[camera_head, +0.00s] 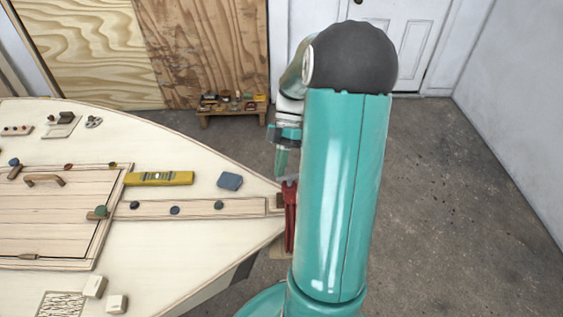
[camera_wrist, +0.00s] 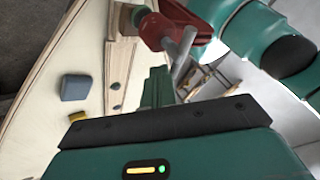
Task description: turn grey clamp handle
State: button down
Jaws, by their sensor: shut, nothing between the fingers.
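A red clamp (camera_head: 290,218) sits at the pointed tip of the plywood hull (camera_head: 190,270), partly hidden behind my arm. It also shows at the top of the wrist view (camera_wrist: 176,32). Its grey handle (camera_wrist: 184,52) is a slanting bar beside the red body. My gripper (camera_wrist: 156,76) is shut and empty, with its green fingertips just below and left of the grey handle. In the head view, my gripper (camera_head: 281,168) points down above the clamp. I cannot tell whether the fingertips touch the handle.
A blue-grey block (camera_head: 230,181) and a yellow level (camera_head: 158,178) lie on the deck near the tip. A wooden strip with dark knobs (camera_head: 175,210) runs toward the clamp. A low bench with small items (camera_head: 232,105) stands by the back wall. The floor at right is clear.

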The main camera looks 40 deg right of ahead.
jog(key=n+g+h, duration=0.1)
jog(key=n, duration=0.1)
jog(key=a+n+g+h, duration=0.1)
jog(key=n, duration=0.1)
jog(key=s+a+n+g+h, duration=0.1)
jog(key=n, duration=0.2)
jog(key=shift+a, duration=0.25)
